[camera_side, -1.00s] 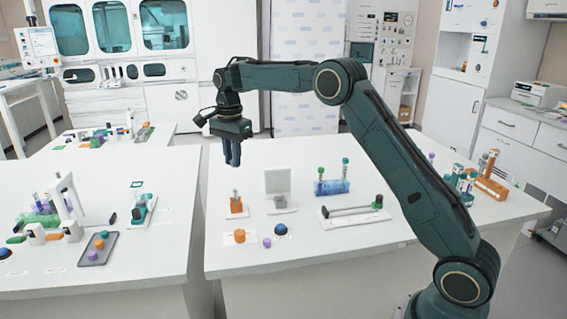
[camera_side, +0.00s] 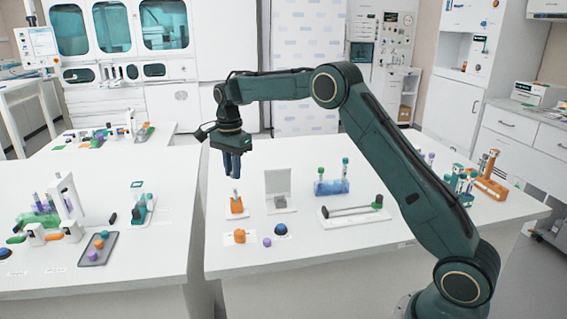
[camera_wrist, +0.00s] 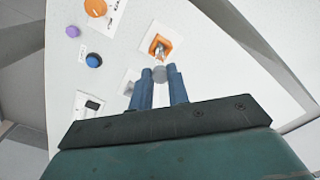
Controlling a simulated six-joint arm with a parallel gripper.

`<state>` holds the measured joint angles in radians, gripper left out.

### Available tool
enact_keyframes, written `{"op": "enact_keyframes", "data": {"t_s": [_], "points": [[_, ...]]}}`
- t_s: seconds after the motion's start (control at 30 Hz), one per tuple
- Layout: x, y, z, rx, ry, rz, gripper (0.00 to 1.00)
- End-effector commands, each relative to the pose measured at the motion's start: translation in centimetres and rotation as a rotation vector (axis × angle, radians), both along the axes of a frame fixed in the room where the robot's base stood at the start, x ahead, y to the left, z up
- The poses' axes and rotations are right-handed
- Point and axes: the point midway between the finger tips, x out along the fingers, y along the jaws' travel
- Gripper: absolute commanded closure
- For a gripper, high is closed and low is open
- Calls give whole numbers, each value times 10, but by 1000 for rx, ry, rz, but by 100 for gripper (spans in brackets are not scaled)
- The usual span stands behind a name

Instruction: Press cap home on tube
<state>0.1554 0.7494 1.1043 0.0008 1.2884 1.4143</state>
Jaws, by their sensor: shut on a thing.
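An orange holder (camera_side: 236,207) stands near the left edge of the right-hand table, with a thin pale tube (camera_side: 235,192) upright in it. The holder (camera_wrist: 163,44) also shows in the wrist view, just beyond my fingertips. My gripper (camera_side: 232,174) points straight down with its blue fingers above the tube, a small gap apart as seen from the side. In the wrist view my gripper (camera_wrist: 161,72) is shut on a small grey round piece (camera_wrist: 160,75), which looks like the cap. The fingers hide part of the piece, and its underside does not show.

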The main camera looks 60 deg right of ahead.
Motion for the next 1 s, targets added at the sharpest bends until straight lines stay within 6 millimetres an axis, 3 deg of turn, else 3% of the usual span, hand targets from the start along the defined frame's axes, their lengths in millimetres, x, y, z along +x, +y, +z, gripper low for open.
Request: {"op": "enact_keyframes", "data": {"t_s": [0.4,1.0], "points": [[0,0,-20,0,0,0,94],[0,0,-21,0,0,0,94]]}}
